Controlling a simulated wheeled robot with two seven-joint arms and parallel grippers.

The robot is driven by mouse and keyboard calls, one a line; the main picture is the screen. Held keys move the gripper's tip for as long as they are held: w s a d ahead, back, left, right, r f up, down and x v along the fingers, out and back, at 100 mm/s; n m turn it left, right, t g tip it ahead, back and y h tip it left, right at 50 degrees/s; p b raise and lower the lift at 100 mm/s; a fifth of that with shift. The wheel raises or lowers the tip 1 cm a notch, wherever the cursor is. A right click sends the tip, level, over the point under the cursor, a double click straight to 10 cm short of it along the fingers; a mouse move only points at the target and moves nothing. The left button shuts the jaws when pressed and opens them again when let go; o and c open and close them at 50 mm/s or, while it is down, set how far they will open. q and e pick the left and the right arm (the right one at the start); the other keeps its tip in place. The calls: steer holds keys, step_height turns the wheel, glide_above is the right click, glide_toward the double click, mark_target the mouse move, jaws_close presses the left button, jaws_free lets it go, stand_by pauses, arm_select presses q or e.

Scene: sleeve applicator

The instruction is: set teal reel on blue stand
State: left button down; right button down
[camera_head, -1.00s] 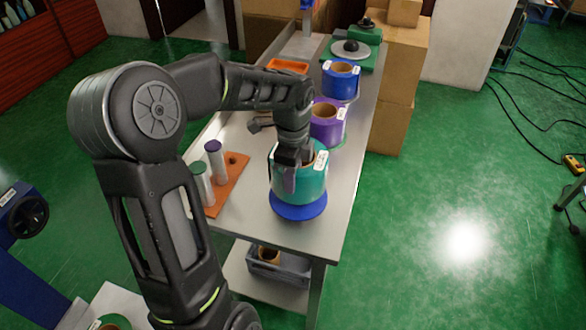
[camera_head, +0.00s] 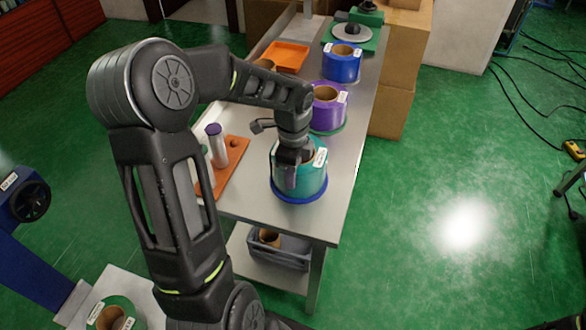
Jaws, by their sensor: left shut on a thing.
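The teal reel (camera_head: 313,181) is upright over the blue stand (camera_head: 300,200) at the near end of the metal table. Only a thin blue rim of the stand shows below the reel. I see no gap between them, but cannot tell if the reel bears fully on the stand. My left gripper (camera_head: 291,172) points down at the reel's near left side and is shut on its wall. The gripper hides part of the reel's top and core. My right gripper is not in view.
A purple reel (camera_head: 326,110) and a blue reel (camera_head: 341,66) stand farther back on the table (camera_head: 345,150). An orange board (camera_head: 234,176) with upright tubes lies to the left. An orange tray (camera_head: 288,57) is behind. A grey crate (camera_head: 283,254) sits on the lower shelf.

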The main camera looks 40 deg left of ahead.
arm_select(q)
steer(key=shift+w+r, duration=0.1)
steer(key=shift+r, duration=0.05)
steer(key=c, duration=1.2)
jaws_free()
steer(key=shift+f, duration=0.2)
steer(key=shift+o, duration=0.2)
steer(key=shift+r, duration=0.1)
step_height(320, 180, up, 12)
steer(key=shift+r, duration=0.1)
steer(key=shift+s, duration=0.2)
